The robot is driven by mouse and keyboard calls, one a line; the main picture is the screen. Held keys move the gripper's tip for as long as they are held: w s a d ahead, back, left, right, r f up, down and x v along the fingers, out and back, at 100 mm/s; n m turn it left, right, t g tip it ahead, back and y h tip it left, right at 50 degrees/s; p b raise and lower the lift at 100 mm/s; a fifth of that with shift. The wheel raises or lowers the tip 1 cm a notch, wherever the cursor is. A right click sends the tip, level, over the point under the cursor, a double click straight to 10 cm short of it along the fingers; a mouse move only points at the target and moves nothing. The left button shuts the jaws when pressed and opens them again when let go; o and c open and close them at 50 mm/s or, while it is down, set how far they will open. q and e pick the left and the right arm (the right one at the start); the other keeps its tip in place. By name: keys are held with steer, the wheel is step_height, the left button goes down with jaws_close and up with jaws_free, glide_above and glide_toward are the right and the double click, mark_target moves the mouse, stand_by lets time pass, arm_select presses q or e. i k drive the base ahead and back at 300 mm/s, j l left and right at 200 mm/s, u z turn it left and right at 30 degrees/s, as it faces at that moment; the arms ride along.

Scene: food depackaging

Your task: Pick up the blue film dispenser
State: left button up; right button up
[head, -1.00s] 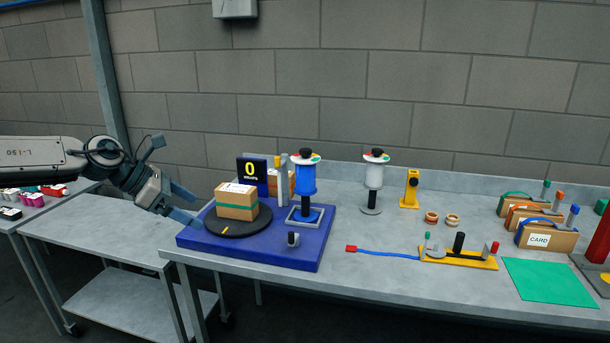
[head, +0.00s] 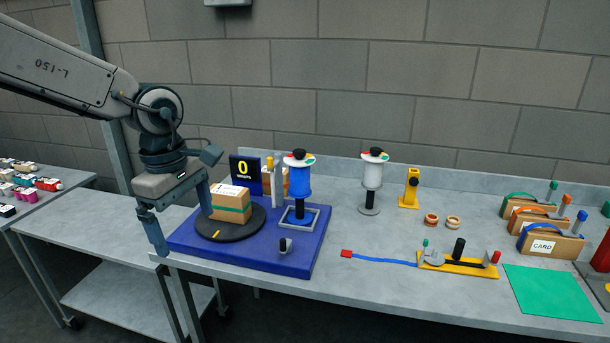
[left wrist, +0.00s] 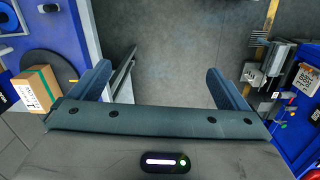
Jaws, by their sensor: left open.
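The blue film dispenser (head: 301,178) stands upright in the head view, a blue roll with a white top disc and black knob on a black post. It stands over a square grey frame on the blue platform (head: 262,260). My left gripper (head: 182,225) is open and points down, left of the turntable and well to the left of the dispenser. In the left wrist view its fingers (left wrist: 165,85) are spread with nothing between them. My right gripper is not in view.
A carton with a green band (head: 231,205) sits on the dark turntable (head: 225,232), between my left gripper and the dispenser. A white roll dispenser (head: 373,176) stands to the right. A yellow tool (head: 458,266) and green mat (head: 551,290) lie farther right.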

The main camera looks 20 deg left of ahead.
mark_target(299, 189)
steer(key=i, duration=1.75)
